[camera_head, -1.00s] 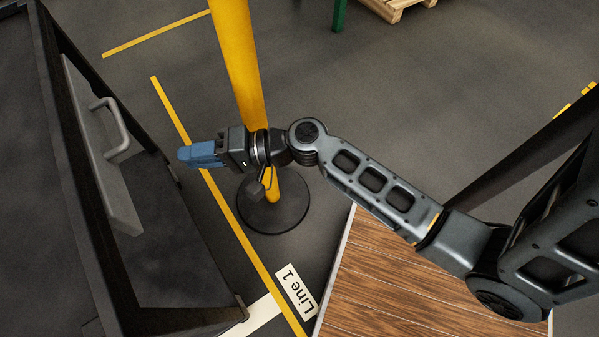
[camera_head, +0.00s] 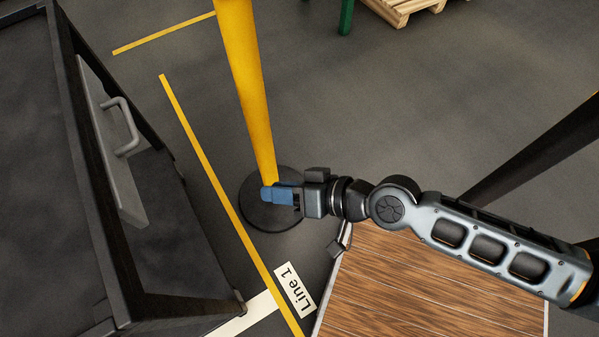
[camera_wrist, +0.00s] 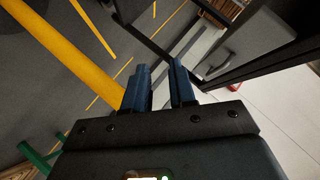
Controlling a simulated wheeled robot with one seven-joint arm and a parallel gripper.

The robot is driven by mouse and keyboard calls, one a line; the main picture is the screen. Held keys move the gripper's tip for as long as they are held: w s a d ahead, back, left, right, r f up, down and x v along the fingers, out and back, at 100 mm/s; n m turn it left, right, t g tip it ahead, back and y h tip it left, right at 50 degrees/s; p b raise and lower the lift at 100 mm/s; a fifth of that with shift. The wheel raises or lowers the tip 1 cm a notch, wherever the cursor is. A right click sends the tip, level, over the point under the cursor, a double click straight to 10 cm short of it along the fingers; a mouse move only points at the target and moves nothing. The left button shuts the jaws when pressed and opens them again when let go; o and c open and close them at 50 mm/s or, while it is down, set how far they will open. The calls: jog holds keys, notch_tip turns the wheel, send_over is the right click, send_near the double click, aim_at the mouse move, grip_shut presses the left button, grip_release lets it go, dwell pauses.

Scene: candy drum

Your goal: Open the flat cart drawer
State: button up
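The dark cart (camera_head: 40,150) stands at the left in the head view. Its flat grey drawer front (camera_head: 112,165) sits under the cart's top, with a grey bar handle (camera_head: 129,125) on its face. The drawer looks shut, roughly flush with the frame. In the wrist view the drawer front (camera_wrist: 250,42) and handle (camera_wrist: 213,70) show at upper right, beyond the fingertips. My gripper (camera_head: 266,193) is right of the handle, well apart from it. The wrist view shows its two blue fingers (camera_wrist: 160,75) apart with an empty gap between them.
A yellow post (camera_head: 246,90) on a round black base (camera_head: 255,220) stands right by my gripper in the head view. A wood-topped surface (camera_head: 410,290) lies below my arm. A pallet (camera_head: 400,8) is far back. Open floor lies between cart and post.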

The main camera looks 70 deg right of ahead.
jog(key=shift+s+a+r+n, duration=0.1)
jog(key=shift+s+r+n, duration=0.3)
jog(key=shift+s, duration=0.45)
jog(key=shift+s+r+n, duration=0.2)
jog(key=shift+s+r, duration=0.25)
jog(key=shift+s, duration=0.35)
